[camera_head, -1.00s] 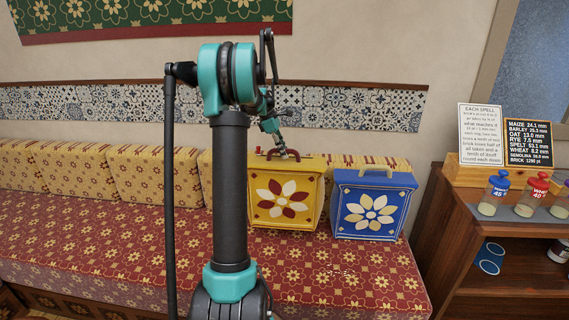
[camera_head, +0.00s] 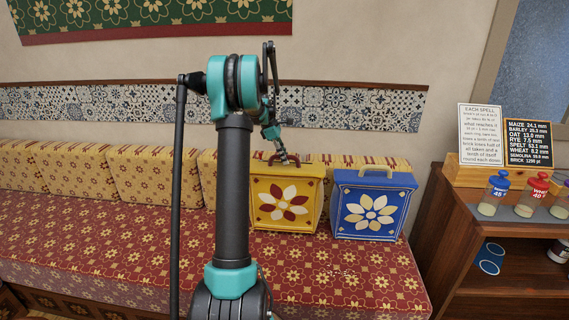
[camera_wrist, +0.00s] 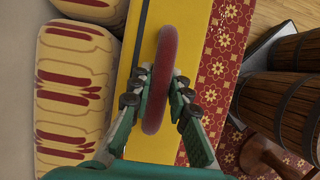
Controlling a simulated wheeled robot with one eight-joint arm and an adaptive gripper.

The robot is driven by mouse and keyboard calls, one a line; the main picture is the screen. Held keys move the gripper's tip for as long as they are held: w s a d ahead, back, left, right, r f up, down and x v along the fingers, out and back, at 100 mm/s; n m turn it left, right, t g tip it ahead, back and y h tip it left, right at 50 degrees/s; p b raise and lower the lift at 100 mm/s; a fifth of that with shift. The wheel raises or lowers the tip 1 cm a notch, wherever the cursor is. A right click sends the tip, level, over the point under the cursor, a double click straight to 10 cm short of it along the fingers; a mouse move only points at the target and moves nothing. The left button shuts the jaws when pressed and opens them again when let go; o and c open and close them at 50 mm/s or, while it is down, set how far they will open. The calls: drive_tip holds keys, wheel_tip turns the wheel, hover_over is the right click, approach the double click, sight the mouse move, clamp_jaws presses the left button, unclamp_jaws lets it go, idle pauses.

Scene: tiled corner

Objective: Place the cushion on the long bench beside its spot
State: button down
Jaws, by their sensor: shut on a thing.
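The yellow cushion (camera_head: 266,213) looks like a square block with a cream and dark red flower on its front and a red handle on top. It stands upright at the long bench (camera_head: 330,268), left of a blue one. I cannot tell whether its underside touches the seat. My gripper (camera_head: 287,160) is at its top. In the wrist view my gripper (camera_wrist: 160,88) has its fingers on both sides of the red handle (camera_wrist: 163,60), shut on it, with the yellow top (camera_wrist: 194,35) beneath.
A blue flowered block with a handle (camera_head: 400,210) stands close to the right. Yellow patterned back cushions (camera_head: 140,177) line the wall. A wooden shelf unit (camera_head: 433,235) with jars is at the right. Wooden barrels (camera_wrist: 265,100) show in the wrist view. The front seat is clear.

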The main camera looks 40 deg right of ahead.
drive_tip(key=shift+w+d+f, duration=0.1)
drive_tip(key=shift+d+f, duration=0.05)
drive_tip(key=shift+f, duration=1.3)
drive_tip(key=c, duration=1.4)
unclamp_jaws()
drive_tip(key=shift+c, duration=0.2)
